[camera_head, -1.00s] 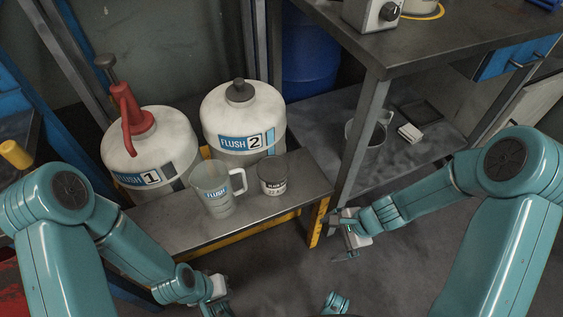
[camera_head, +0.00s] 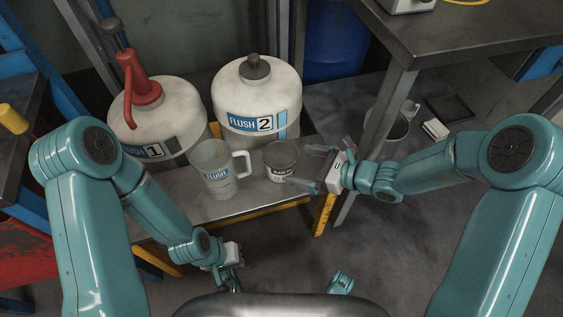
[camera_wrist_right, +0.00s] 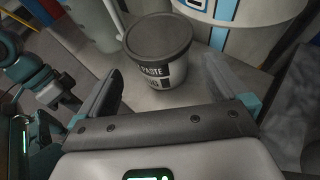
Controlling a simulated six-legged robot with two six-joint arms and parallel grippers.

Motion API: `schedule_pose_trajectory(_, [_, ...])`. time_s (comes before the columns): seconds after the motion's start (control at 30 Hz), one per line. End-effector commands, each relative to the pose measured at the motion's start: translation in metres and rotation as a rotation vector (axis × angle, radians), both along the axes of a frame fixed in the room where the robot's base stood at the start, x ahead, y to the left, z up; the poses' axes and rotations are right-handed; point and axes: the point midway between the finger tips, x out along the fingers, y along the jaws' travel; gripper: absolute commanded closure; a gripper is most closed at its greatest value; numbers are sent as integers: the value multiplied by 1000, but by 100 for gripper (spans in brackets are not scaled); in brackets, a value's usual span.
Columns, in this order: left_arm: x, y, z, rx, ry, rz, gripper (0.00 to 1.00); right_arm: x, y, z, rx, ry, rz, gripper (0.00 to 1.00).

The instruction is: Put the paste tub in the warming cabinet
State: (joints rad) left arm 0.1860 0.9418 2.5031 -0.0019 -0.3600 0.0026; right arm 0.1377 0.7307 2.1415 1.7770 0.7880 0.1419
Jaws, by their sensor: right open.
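The paste tub (camera_head: 281,161) is a small dark-lidded tub with a black and white label. It stands upright on the low metal bench (camera_head: 240,205), right of the flush jug. It also shows in the right wrist view (camera_wrist_right: 158,58), just beyond and between the fingers. My right gripper (camera_head: 311,169) is open and empty, its fingers pointing left at the tub from the right, seemingly short of it. My left gripper (camera_head: 232,275) hangs low in front of the bench, away from the tub; its jaw state is unclear. I see no warming cabinet that I can identify.
A clear flush jug (camera_head: 217,172) stands close left of the tub. Two big white flush tanks, one (camera_head: 256,100) with a blue 2 label and one (camera_head: 155,128) with a red pump, stand behind. A table leg (camera_head: 388,115) rises right of the bench. A bucket (camera_head: 392,130) sits underneath.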

Motion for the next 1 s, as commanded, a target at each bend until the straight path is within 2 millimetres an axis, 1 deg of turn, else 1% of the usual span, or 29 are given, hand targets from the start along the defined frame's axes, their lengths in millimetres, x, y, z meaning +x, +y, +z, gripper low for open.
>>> schedule_pose_trajectory(0.17, [1, 1, -6, 1, -3, 4, 100, 7, 11, -6, -1, 0, 1, 0])
schedule_pose_trajectory(0.3, [4, 3, -17, 2, -7, 13, 100, 17, 30, -15, 0, -1, 3, 0])
schedule_pose_trajectory(0.43, [5, 4, -22, 4, -9, 18, 100, 26, 44, -20, 0, 0, 1, 0])
schedule_pose_trajectory(0.53, [5, 5, -22, 4, -9, 20, 100, 29, 48, -21, 0, 0, -1, 0])
schedule_pose_trajectory(0.73, [5, 5, -21, 4, -9, 20, 100, 29, 48, -20, 0, 0, -1, 0])
schedule_pose_trajectory(0.77, [5, 5, -21, 4, -9, 20, 100, 29, 48, -20, 0, 0, -1, 6])
schedule_pose_trajectory(0.8, [5, 5, -21, 4, -9, 20, 100, 29, 48, -20, 0, 0, -1, 20])
schedule_pose_trajectory(0.87, [5, 5, -21, 4, -9, 20, 100, 29, 48, -20, 0, 0, -1, 39])
schedule_pose_trajectory(0.9, [5, 5, -21, 4, -9, 20, 100, 29, 48, -20, 0, 0, -1, 52])
schedule_pose_trajectory(0.93, [5, 5, -21, 4, -9, 20, 100, 29, 48, -20, -1, 1, -1, 62])
schedule_pose_trajectory(0.97, [5, 5, -21, 4, -9, 20, 100, 29, 48, -19, 1, -2, -1, 69])
schedule_pose_trajectory(1.0, [5, 5, -21, 4, -9, 20, 100, 29, 48, -19, 1, -2, -1, 69])
